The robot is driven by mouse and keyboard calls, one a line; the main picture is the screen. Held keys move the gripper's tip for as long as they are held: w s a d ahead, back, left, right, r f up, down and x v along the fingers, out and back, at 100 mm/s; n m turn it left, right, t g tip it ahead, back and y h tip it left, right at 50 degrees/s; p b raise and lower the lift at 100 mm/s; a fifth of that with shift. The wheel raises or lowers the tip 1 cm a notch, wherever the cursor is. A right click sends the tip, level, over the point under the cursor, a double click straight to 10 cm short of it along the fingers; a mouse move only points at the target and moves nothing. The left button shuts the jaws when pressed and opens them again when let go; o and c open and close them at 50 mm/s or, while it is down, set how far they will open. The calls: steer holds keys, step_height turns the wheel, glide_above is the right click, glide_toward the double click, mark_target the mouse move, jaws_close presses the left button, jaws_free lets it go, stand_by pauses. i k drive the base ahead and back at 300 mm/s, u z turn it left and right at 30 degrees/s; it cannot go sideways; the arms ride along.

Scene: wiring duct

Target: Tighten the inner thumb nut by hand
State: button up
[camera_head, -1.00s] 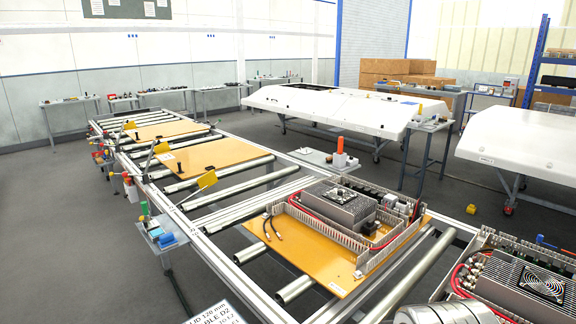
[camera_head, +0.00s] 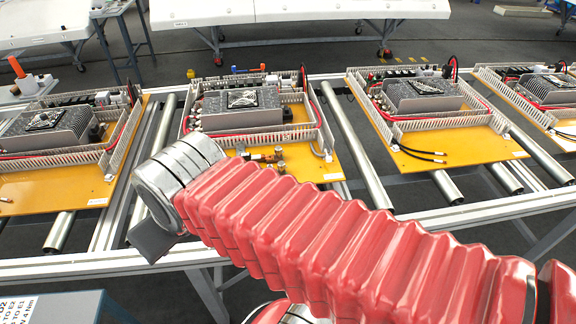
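My red-sleeved arm crosses the foreground from the lower right to a silver joint at the left. No fingertips of my gripper can be made out. Behind the arm, an orange panel (camera_head: 327,168) carries a grey heatsink unit (camera_head: 240,108). Small dark and brass-coloured fittings (camera_head: 268,157) sit near the panel's front, just above my arm. The inner thumb nut cannot be picked out at this size. My arm hides part of the panel's front edge.
Similar panels stand along the roller frame, one at the left (camera_head: 75,188) and others at the right (camera_head: 460,150). Bare rollers (camera_head: 370,150) lie between them. A tool with a blue handle (camera_head: 248,70) lies behind the middle panel. White covers on wheeled stands (camera_head: 330,10) are behind.

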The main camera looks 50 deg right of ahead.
mark_target(278, 150)
steer(key=z, duration=0.45)
steer(key=k, duration=1.05)
steer(key=z, duration=0.95)
steer(key=i, duration=1.3)
steer(key=u, duration=0.35)
